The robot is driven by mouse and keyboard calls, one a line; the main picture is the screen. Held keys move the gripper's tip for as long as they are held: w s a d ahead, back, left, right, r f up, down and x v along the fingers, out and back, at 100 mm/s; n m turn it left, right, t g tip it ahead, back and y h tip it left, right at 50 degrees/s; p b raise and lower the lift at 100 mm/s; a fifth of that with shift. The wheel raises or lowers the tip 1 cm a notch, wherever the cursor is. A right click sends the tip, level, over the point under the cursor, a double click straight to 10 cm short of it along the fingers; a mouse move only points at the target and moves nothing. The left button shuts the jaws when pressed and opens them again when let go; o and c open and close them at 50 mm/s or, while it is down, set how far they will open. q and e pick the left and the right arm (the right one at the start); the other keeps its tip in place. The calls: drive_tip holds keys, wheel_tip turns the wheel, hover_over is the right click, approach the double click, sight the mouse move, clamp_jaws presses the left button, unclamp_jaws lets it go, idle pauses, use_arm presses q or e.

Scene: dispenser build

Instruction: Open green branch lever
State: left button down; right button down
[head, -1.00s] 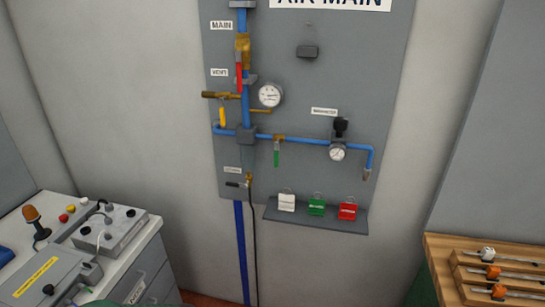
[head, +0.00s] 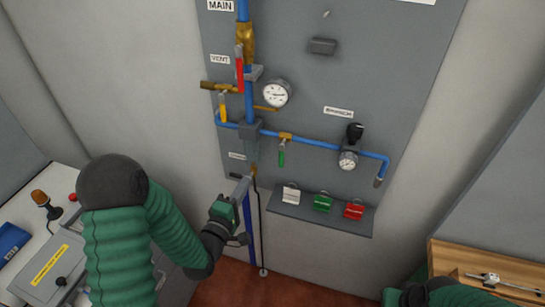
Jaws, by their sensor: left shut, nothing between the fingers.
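The green branch lever (head: 281,159) hangs straight down from a brass valve (head: 286,137) on the horizontal blue branch pipe (head: 318,143), across the pipe's run. My left gripper (head: 245,184) is shut and empty. In the head view it shows below and left of the green lever, in front of the lower panel near the thin black hose, apart from the lever. My right arm shows only as a dark and green piece at the bottom right edge; its gripper is out of view.
A red lever (head: 239,68) and a yellow lever (head: 222,107) hang left of two gauges (head: 277,93) (head: 348,161). A shelf (head: 318,220) below holds white, green and red tags.

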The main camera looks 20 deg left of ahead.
sight(282, 154)
use_arm(q)
drive_tip(key=w+d+p, duration=0.5)
drive_tip(key=w, duration=0.5)
drive_tip(key=shift+w, duration=0.3)
